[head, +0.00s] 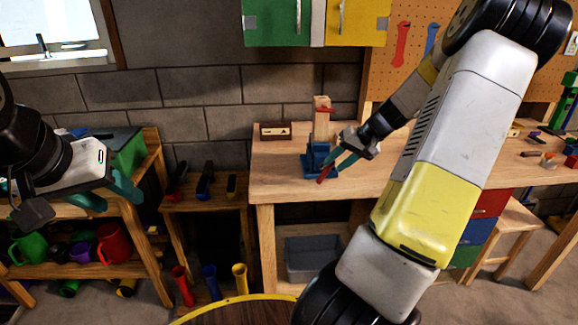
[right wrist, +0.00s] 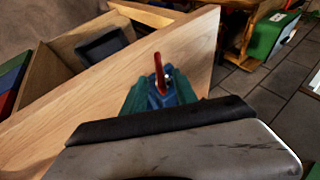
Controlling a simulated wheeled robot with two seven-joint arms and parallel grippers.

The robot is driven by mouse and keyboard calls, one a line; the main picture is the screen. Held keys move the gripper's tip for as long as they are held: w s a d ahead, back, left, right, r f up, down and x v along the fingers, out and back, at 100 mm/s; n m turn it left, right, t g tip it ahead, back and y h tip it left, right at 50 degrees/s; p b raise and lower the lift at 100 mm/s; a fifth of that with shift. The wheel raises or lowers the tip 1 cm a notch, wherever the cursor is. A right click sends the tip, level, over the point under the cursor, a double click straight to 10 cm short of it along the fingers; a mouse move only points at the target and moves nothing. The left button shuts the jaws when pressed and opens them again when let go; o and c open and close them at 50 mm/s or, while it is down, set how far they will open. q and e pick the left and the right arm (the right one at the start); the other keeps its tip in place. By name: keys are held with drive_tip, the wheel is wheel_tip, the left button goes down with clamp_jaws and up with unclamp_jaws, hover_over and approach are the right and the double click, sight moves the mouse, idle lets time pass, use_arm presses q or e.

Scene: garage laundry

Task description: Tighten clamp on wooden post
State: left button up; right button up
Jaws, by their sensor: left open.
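A blue clamp (head: 316,160) stands near the left end of the wooden workbench. A light wooden post (head: 322,122) rises upright at the clamp. The clamp's red handle (head: 325,174) points toward the front. In the right wrist view the red handle (right wrist: 158,72) and part of the blue clamp (right wrist: 176,84) show by the fingertips (right wrist: 158,92); whether the fingers touch the handle is unclear. My left gripper (head: 108,197) is open and empty at the left, away from the clamp.
The workbench (head: 430,150) has free top right of the clamp. A small wooden box (head: 275,131) sits behind and left of it. A grey bin (head: 312,257) is underneath. Shelves with a red jug (head: 114,243) stand at left, and a round table (head: 235,311) in front.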

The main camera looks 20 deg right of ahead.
sight(323, 174)
drive_tip(key=shift+w+f, duration=0.1)
drive_tip(key=shift+f, duration=0.05)
drive_tip(key=x, duration=0.7)
drive_tip(key=shift+w+a+f, duration=0.1)
drive_tip(key=shift+w+f, duration=0.1)
drive_tip(key=shift+f, duration=0.05)
clamp_jaws()
